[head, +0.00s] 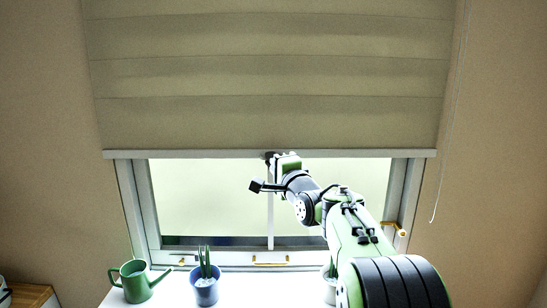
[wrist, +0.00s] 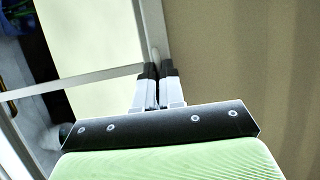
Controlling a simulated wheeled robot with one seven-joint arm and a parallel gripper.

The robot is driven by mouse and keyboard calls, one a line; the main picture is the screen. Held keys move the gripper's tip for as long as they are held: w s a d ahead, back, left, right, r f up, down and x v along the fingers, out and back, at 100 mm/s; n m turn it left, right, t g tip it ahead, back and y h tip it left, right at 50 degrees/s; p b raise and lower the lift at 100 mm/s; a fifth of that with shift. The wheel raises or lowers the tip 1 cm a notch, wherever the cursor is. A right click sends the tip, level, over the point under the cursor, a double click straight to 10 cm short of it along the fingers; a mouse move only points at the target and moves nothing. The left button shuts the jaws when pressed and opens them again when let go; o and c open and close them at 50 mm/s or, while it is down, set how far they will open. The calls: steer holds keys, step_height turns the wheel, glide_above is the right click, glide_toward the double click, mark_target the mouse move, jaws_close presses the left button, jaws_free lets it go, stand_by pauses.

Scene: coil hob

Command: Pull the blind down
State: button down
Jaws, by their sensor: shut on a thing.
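The beige fabric blind (head: 270,75) hangs in soft horizontal folds over the upper part of the window. Its pale bottom bar (head: 190,154) runs level across the window, with bright glass below it. My gripper (head: 271,157) is at the middle of the bar. In the wrist view my gripper (wrist: 158,70) has its two fingers close together at the pale bar (wrist: 152,25), with the blind fabric (wrist: 230,60) to the right. It is shut on the bar; the exact contact is partly hidden by the fingertips.
A green watering can (head: 136,283) and a blue plant pot (head: 205,291) stand on the bright surface below the window. Another pot (head: 330,285) is partly hidden by my arm. A thin cord (head: 447,140) hangs at the right. Yellow window handles (head: 270,260) show on the frame.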

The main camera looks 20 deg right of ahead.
step_height(320, 180, down, 22)
steer(key=b, duration=1.6)
steer(key=c, duration=1.7)
jaws_free()
steer(key=shift+f, duration=0.1)
steer(key=o, duration=0.4)
steer(key=shift+o, duration=0.2)
steer(key=shift+r, duration=0.2)
steer(key=s+f+b, duration=0.1)
steer(key=s+f, duration=0.1)
steer(key=s, duration=1.3)
steer(key=shift+s+b, duration=0.35)
